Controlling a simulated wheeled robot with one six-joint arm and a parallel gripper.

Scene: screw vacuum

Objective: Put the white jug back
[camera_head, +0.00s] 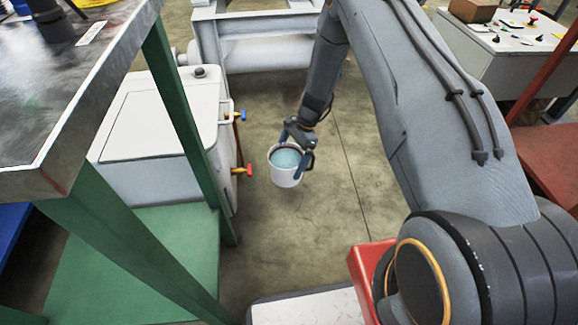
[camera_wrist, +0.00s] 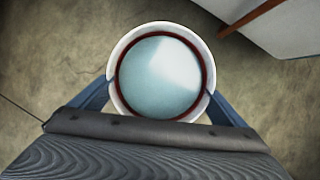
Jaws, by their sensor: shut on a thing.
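The white jug (camera_head: 285,177) is round and upright, with bluish liquid inside and a dark handle on its right side. In the head view it hangs above the concrete floor near the middle. My gripper (camera_head: 298,146) is shut on the jug, with a finger at either side of it. The wrist view shows the white rim of the jug (camera_wrist: 116,98) from above, with a dark red inner ring and pale blue contents. The blue-grey fingers of my gripper (camera_wrist: 160,105) reach along both sides of the jug.
A white tank (camera_head: 150,125) with blue-yellow and red-yellow valves stands left of the jug. A metal-topped table (camera_head: 60,140) with green legs is nearer at left. A white control desk (camera_head: 510,50) stands at upper right. Bare floor (camera_head: 345,180) lies right of the jug.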

